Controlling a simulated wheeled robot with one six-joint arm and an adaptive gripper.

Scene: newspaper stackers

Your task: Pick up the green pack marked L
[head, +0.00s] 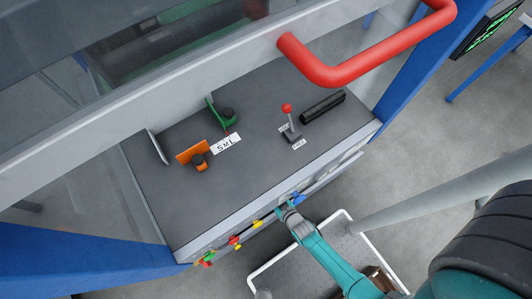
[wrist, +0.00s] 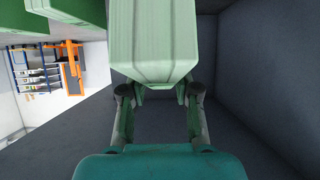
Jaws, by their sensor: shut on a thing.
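A pale green pack (wrist: 153,45) fills the top middle of the wrist view. My gripper (wrist: 162,92) is shut on its lower end, with one finger at each side. I see no letter L on the faces that show. In the head view my teal arm reaches to the front edge of a grey panel; the fingertips and the pack cannot be made out there. Darker green blocks (wrist: 50,12) show at the upper left of the wrist view.
Dark grey walls (wrist: 270,70) surround my gripper at the right and below. The grey panel (head: 255,170) carries a lever (head: 287,110), a black bar (head: 323,106), an orange plate (head: 186,152) and an S M L label (head: 226,143). A red handle (head: 370,68) juts above.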

